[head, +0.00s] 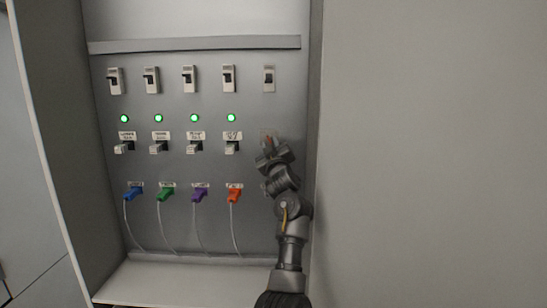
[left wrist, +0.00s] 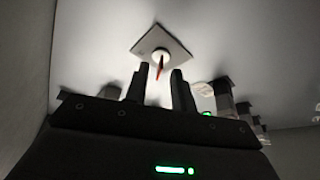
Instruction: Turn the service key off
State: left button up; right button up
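The service key is a thin red piece (left wrist: 159,68) on a white round lock set on a square pale plate (left wrist: 170,42). In the head view the key shows as a small reddish spot (head: 268,140) at the right of the panel, just beyond my left gripper (head: 270,150). In the left wrist view the two dark fingers of my left gripper (left wrist: 161,76) stand apart, with the red key showing in the gap between them. I see no contact between fingers and key. The gripper hides part of the lock in the head view. My right gripper is not in view.
A row of switches (head: 189,76) runs along the top of the panel. Below are green lamps (head: 194,118), labelled plugs (head: 195,147) and coloured connectors (head: 199,195) with hanging cables. A side wall (head: 430,150) stands close at right. A bare ledge (head: 180,283) lies below.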

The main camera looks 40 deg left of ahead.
pick_arm(q)
jog(key=b+v, duration=0.3)
jog(key=v, duration=0.6)
jog(key=shift+d, duration=0.2)
